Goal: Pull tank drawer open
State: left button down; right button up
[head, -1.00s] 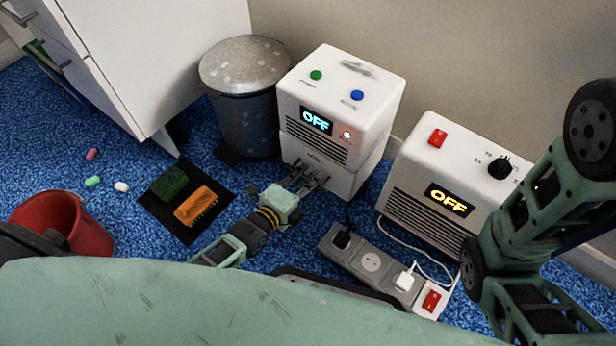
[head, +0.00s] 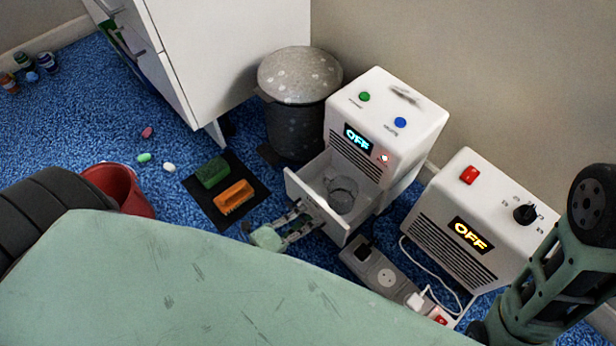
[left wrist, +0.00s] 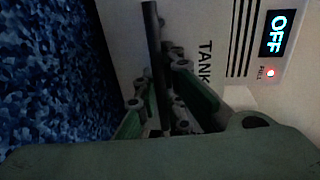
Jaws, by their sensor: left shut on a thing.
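The white dehumidifier-like unit (head: 395,115) stands against the wall, with a blue "OFF" display, a green and a blue button and a small red light. Its tank drawer (head: 318,203) is pulled out at the bottom front, and a clear container (head: 341,195) sits inside it. My left gripper (head: 305,218) is at the drawer's front. In the left wrist view my left gripper (left wrist: 165,100) is shut on the dark bar handle (left wrist: 152,45) beside the word "TANK". My right gripper is not seen; only part of my right arm shows at the right.
A second white unit (head: 480,215) with an orange "OFF" display stands right. A power strip (head: 378,268) lies close to the drawer's right. A grey bin (head: 298,100) stands behind left. A black mat (head: 214,209) holds a green sponge and orange brush. A red bucket (head: 125,188) is left.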

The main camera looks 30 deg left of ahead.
pick_arm(q)
jog(key=c, duration=1.8)
grip_release()
jog(key=shift+c, duration=0.2)
jog(key=v, duration=0.7)
jog(key=shift+s, duration=0.2)
